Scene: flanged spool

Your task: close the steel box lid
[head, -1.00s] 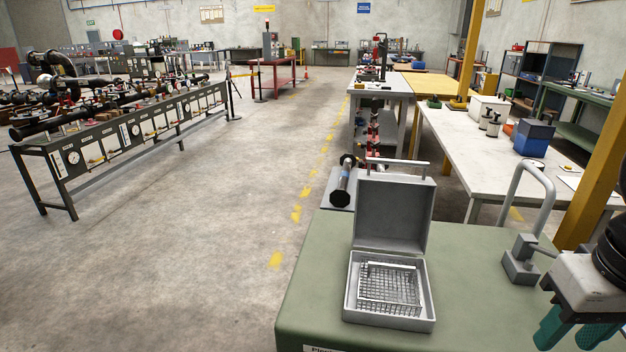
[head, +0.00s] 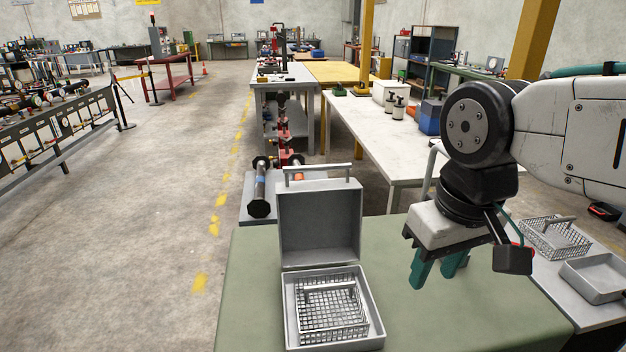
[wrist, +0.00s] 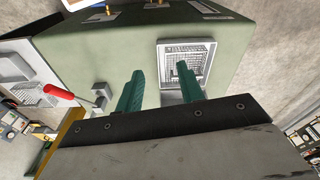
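The steel box (head: 332,338) stands on the green bench top, with a wire mesh basket (head: 332,306) inside. Its lid (head: 320,222) is open and stands nearly upright at the back, with a bar handle (head: 318,173) along its top edge. My gripper (head: 438,274) hangs over the bench to the right of the box, apart from it. Its two green fingers are spread with nothing between them. In the wrist view, the box (wrist: 187,45) shows beyond the fingers (wrist: 160,88), close to the right one; part of the box and lid is hidden behind that finger.
A side surface at right holds another wire basket (head: 555,238) and a grey tray (head: 597,278). A dark-ended cylinder (head: 259,192) lies behind the lid at left. A white table (head: 372,140) stands farther back.

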